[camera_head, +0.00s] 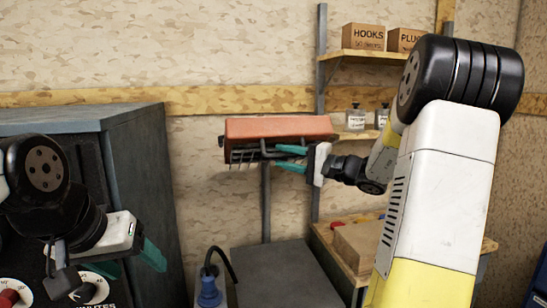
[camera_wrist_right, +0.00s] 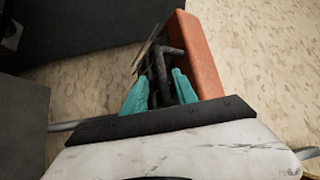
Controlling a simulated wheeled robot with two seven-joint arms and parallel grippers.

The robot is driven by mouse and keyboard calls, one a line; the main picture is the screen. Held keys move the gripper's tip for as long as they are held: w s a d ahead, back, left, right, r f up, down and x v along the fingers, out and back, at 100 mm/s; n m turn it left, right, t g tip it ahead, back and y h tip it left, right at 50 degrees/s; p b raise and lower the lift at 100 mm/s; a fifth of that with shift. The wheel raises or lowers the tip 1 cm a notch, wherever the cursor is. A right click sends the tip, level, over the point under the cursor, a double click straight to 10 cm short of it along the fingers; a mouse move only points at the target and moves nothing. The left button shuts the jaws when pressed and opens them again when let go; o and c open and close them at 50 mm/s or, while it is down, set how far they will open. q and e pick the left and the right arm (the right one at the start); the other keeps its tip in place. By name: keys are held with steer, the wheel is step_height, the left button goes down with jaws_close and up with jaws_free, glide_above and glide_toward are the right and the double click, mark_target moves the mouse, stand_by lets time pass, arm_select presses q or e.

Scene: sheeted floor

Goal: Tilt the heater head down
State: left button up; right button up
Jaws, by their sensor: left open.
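The heater head (camera_head: 280,127) is an orange-red bar with a dark grille under it, on a thin post (camera_head: 266,200) against the wall. It looks roughly level in the head view. A dark handle sticks out from it; the handle also shows in the right wrist view (camera_wrist_right: 160,72), beside the orange housing (camera_wrist_right: 195,55). My right gripper (camera_head: 284,159) is at the head's right underside. Its teal fingers (camera_wrist_right: 160,85) are apart, with the handle reaching between them; contact is unclear. My left gripper (camera_head: 130,262) is open and empty at lower left, before a dark cabinet.
The grey cabinet (camera_head: 140,150) with dials (camera_head: 95,288) stands at left. Wall shelves (camera_head: 365,55) at right hold boxes and small jars (camera_head: 355,117). A blue plug with a black cable (camera_head: 209,290) and a cardboard box (camera_head: 358,245) are lower down. Bare wall lies left of the heater.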

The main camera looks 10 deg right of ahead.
steer(key=v, duration=0.7)
steer(key=shift+s+d, duration=0.25)
steer(key=shift+d, duration=0.05)
steer(key=s+a+f+n+g+h, duration=0.2)
steer(key=s+a+f+n+g, duration=0.15)
steer(key=s+a, duration=0.4)
steer(key=s+a+f+n+g+h, duration=0.2)
steer(key=s+a+g, duration=0.3)
steer(key=s+a, duration=0.25)
steer(key=s+d+f+n+t+h, duration=0.2)
steer(key=s+d+f+n+h, duration=0.1)
steer(key=s+h, duration=0.4)
steer(key=shift+s+d+f, duration=0.2)
steer(key=shift+s+d, duration=0.45)
steer(key=shift+d, duration=0.1)
